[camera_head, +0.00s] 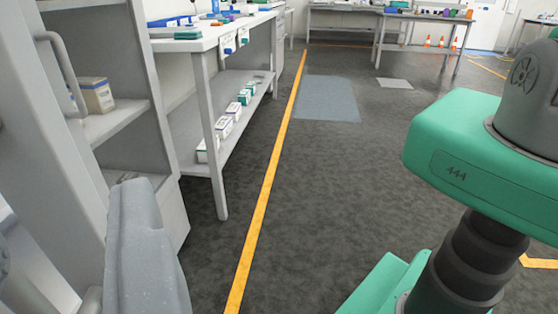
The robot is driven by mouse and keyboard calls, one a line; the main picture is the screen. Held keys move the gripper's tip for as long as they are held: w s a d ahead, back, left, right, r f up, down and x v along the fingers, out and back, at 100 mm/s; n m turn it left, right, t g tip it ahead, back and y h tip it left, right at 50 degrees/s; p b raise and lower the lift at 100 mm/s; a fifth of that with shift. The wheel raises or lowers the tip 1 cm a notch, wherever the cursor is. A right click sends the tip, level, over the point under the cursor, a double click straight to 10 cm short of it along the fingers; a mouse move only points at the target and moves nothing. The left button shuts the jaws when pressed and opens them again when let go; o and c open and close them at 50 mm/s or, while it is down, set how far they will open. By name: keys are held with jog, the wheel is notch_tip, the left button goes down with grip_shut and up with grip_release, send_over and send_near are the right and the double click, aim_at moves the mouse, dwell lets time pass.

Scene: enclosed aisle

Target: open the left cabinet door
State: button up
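A light grey cabinet door (25,110) fills the left edge, with a curved grey bar handle (62,70) near its upper part. The door's hinge side is out of view. To the right of the door, the cabinet's open shelves (115,120) show, with a cardboard box (95,95) on one. A grey, rounded finger of my gripper (145,245) stands at the lower left, in front of the cabinet and below and right of the handle. It appears apart from the handle.
A white workbench (205,42) with small boxes on its lower shelf stands beyond the cabinet. A yellow floor line (262,200) runs along the aisle. Tables and orange cones (441,41) stand far back.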

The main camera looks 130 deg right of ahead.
jog(key=shift+s+a+r, duration=0.1)
jog(key=shift+s+a, duration=0.05)
jog(key=shift+s, duration=0.65)
jog(key=shift+s+a+r, duration=0.1)
jog(key=shift+s, duration=0.65)
